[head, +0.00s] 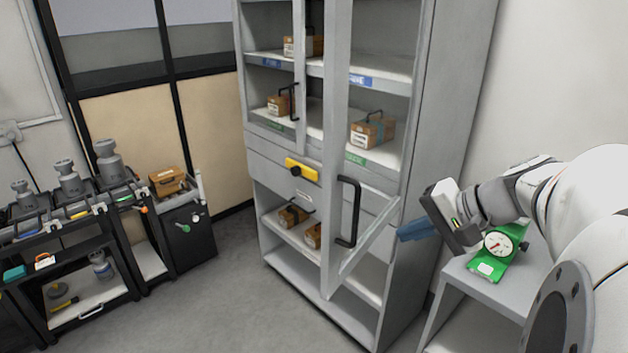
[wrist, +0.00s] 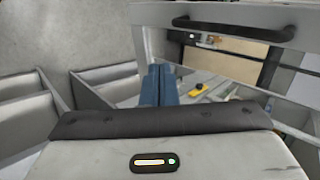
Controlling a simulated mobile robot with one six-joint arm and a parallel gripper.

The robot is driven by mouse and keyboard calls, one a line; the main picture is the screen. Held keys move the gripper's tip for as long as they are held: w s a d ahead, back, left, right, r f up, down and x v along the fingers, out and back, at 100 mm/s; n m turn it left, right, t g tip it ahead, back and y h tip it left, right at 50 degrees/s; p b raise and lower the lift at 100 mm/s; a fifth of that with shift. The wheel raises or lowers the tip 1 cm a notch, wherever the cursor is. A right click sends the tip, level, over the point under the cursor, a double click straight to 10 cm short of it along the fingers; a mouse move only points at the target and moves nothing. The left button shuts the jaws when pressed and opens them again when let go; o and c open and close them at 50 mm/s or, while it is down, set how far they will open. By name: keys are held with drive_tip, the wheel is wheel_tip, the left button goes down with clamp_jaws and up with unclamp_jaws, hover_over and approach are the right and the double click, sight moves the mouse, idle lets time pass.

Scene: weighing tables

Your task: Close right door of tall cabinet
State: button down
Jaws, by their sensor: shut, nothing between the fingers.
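The tall grey cabinet (head: 457,85) stands in the middle of the head view. Its right door (head: 336,120) stands open, swung out toward me, with a glass panel and a black handle (head: 348,212) on its free edge. In the wrist view the door handle (wrist: 235,22) shows at the upper right. My gripper (head: 402,236) has blue fingers, shut and empty, to the right of the door's lower part and pointing left. The fingers also show in the wrist view (wrist: 158,82). I cannot tell whether they touch the door.
The cabinet's left door handle (head: 290,98) is in view. Wooden boxes (head: 373,130) sit on the shelves. At right a grey side table (head: 492,291) holds a green dial gauge (head: 500,245) close below my wrist. Carts (head: 70,265) with weights stand at left. The floor between is clear.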

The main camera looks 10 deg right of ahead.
drive_tip(key=r+p+x, duration=0.1)
drive_tip(key=x, duration=0.5)
drive_tip(key=w+a+p+x, duration=0.1)
drive_tip(key=x, duration=0.4)
drive_tip(key=shift+w+a+r+p, duration=0.15)
drive_tip(key=shift+w+p, duration=0.15)
drive_tip(key=shift+w, duration=0.15)
